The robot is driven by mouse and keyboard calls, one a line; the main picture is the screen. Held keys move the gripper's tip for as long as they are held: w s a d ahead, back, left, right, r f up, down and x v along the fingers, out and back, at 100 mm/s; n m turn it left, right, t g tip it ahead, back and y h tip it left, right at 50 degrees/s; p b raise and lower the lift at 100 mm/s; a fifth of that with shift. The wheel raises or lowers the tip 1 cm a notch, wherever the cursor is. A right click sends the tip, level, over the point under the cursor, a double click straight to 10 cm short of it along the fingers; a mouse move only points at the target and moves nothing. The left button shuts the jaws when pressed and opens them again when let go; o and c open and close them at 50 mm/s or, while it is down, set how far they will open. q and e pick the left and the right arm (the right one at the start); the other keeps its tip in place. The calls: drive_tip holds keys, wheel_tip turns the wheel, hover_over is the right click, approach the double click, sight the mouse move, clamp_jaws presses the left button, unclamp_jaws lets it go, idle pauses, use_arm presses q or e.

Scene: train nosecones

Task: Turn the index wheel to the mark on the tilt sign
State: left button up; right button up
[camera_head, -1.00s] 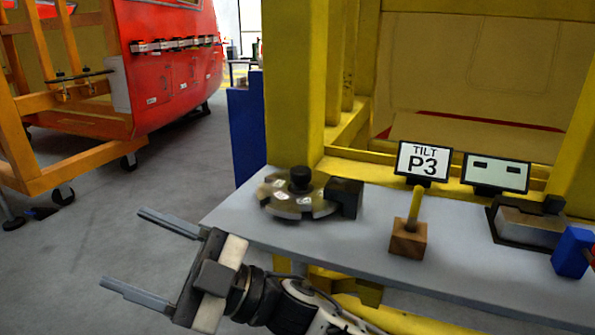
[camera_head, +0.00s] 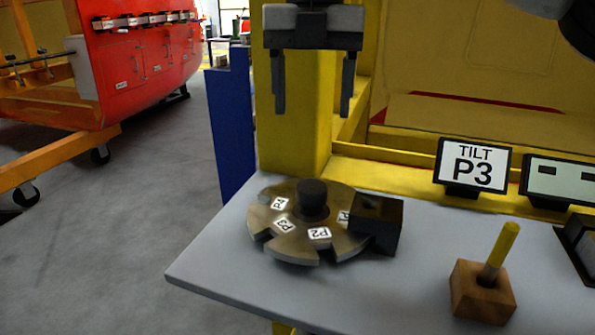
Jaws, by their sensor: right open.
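The index wheel (camera_head: 290,240) is a round metal disc with notches and a black centre knob (camera_head: 312,197), lying flat near the left end of the grey table. White labels on it read P4, P3 and P2; another is partly hidden by the black block (camera_head: 377,224) at its right edge. The tilt sign (camera_head: 473,167) reads "TILT P3". The P3 label sits at the wheel's front left, away from the block. My right gripper (camera_head: 313,100) is open and empty, fingers pointing down, above the knob and apart from it. My left gripper is not in view.
A wooden block with a yellow-handled tool (camera_head: 484,292) stands on the grey table (camera_head: 400,290) at the right front. A second display (camera_head: 563,181) stands right of the sign. A yellow frame post (camera_head: 292,150) rises behind the wheel.

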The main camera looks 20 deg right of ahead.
sight(312, 186)
wheel_tip(312, 186, down, 13)
drive_tip(key=shift+s+d+f+b, duration=0.1)
drive_tip(key=shift+f+b, duration=0.1)
drive_tip(key=shift+b, duration=0.5)
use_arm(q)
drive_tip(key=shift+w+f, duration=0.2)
use_arm(e)
drive_tip(key=shift+f, duration=0.8)
drive_tip(key=c, duration=1.4)
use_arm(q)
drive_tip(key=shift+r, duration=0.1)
